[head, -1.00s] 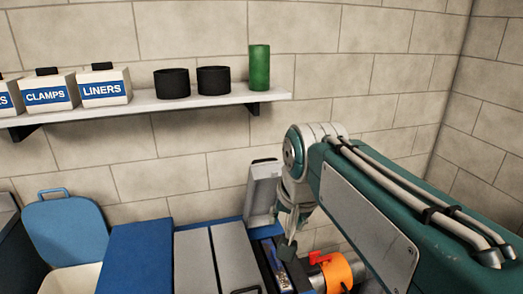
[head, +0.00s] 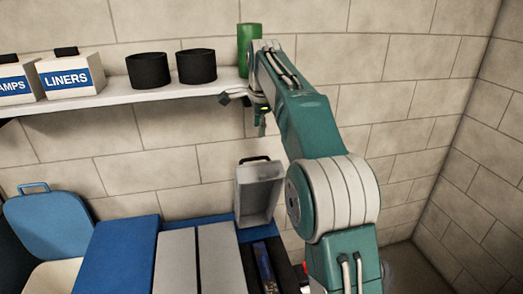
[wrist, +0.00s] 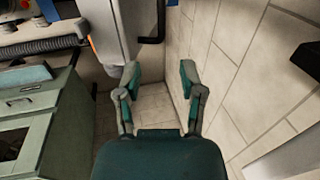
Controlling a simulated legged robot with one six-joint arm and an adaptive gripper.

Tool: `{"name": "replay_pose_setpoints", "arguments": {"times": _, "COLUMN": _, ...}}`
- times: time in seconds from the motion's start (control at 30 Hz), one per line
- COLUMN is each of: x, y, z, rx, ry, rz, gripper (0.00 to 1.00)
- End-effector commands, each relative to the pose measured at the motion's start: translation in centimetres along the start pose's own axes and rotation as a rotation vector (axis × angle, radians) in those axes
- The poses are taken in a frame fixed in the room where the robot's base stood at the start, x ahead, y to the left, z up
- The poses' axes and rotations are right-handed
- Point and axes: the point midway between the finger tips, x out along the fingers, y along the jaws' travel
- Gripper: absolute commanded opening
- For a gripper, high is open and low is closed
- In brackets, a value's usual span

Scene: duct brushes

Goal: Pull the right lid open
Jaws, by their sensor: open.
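The right lid (head: 258,195) is a light grey shallow panel with a black handle on its top edge. It stands raised and upright at the back of the bench, against the wall side. Under it is a dark open compartment (head: 265,262) with a blue item inside. In the wrist view the lid (wrist: 104,35) shows at the upper left, with its black handle beside it. My gripper (head: 247,112) is above the lid, apart from it, near the shelf's right end. In the wrist view my gripper (wrist: 158,80) is open, with nothing between its fingers.
A shelf (head: 130,102) carries labelled boxes, two black cups (head: 197,66) and a green cylinder (head: 245,45) close to my gripper. A blue lid (head: 55,220) stands raised at the left. Grey and blue flat covers lie between. Green drawers (wrist: 30,120) show in the wrist view.

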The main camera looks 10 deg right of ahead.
Motion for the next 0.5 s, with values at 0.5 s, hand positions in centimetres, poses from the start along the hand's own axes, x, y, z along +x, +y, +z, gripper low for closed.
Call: {"name": "replay_pose_setpoints", "arguments": {"times": 0.5, "x": 7.0, "y": -0.2, "z": -0.4, "rx": 0.015, "ry": -0.005, "rz": 0.005, "gripper": 0.51}}
